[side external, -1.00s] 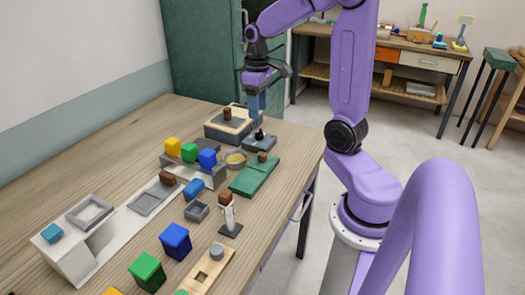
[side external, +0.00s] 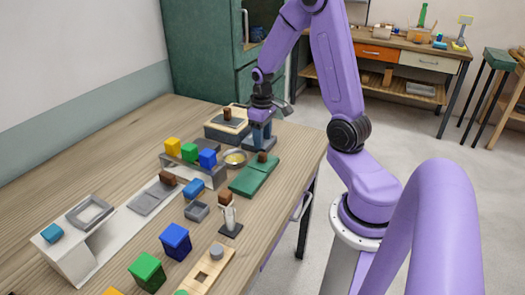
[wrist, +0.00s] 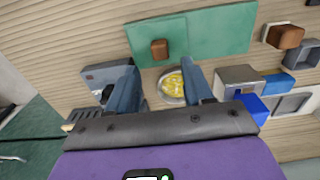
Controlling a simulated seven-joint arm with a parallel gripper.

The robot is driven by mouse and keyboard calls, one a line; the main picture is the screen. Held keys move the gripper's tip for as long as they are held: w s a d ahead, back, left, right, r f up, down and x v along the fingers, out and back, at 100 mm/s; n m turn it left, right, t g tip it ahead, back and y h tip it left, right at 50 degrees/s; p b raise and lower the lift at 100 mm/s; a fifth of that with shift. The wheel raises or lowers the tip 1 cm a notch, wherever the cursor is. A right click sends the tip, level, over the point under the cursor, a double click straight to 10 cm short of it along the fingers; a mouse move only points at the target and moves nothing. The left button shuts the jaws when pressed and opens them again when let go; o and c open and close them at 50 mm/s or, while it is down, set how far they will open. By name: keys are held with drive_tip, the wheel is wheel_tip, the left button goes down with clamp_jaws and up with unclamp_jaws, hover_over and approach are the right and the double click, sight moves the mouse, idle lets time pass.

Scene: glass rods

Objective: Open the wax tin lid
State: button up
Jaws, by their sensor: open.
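A round metal tin (side external: 235,158) with yellow contents showing stands on the bench; it also shows in the wrist view (wrist: 171,90), beside my right finger. It looks like the wax tin, with no cover over the yellow. My gripper (side external: 260,140) is open and low over the bench, behind the green panels. In the wrist view my gripper (wrist: 158,67) has its two fingers apart with nothing held between them.
Green panels (side external: 250,180) with a brown knob lie just in front of my gripper. A wooden-topped box (side external: 226,124) stands behind it. Yellow, green and blue blocks (side external: 189,152) sit on a grey stand to the left. The bench's right edge is close.

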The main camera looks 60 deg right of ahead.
sight(262, 154)
drive_tip(key=shift+f, duration=2.8)
clamp_jaws()
